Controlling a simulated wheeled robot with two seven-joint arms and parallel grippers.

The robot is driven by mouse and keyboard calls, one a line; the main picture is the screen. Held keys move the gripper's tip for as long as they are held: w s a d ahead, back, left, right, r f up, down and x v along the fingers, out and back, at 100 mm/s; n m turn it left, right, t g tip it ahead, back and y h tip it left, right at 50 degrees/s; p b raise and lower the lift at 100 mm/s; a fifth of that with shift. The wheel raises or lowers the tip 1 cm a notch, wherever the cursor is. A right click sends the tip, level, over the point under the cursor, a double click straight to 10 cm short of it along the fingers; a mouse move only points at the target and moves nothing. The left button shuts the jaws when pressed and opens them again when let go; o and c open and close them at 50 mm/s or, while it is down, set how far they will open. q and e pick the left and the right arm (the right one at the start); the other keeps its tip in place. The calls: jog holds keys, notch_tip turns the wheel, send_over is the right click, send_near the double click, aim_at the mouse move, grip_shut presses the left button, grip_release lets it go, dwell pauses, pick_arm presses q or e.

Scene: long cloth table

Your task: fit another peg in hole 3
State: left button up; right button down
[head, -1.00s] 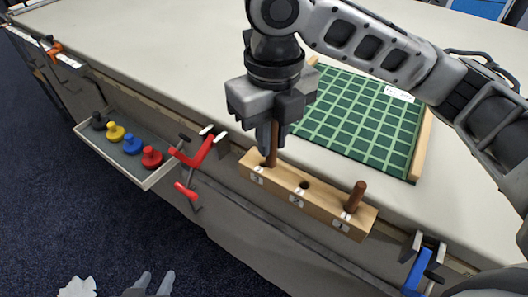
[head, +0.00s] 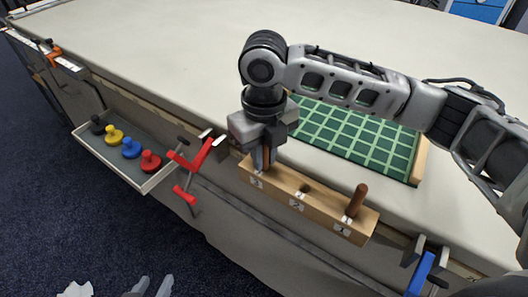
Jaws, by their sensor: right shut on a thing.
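The wooden block (head: 322,209) at the table's front edge has three holes labelled 3, 2 and 1 from left to right. A brown peg (head: 356,200) stands in hole 1, and hole 2 (head: 304,188) is empty. My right gripper (head: 263,166) is shut on another brown peg, low over the block's left end at hole 3. The fingers mostly hide this peg and the hole, so its depth cannot be told. My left gripper (head: 152,287) shows only its fingertips at the bottom edge; they are apart and empty.
A grey tray (head: 150,186) with black, yellow, blue and red knobbed pieces hangs left of the block. A red clamp (head: 190,165) is close to the block's left end, a blue clamp (head: 420,272) to its right. A green grid board (head: 355,138) lies behind.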

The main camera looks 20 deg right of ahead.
jog(key=c, duration=1.6)
grip_release()
jog(key=shift+f, duration=0.15)
jog(key=shift+c, duration=0.2)
notch_tip(320, 180, up, 12)
jog(key=shift+r+p, duration=0.25)
jog(key=shift+p, duration=0.25)
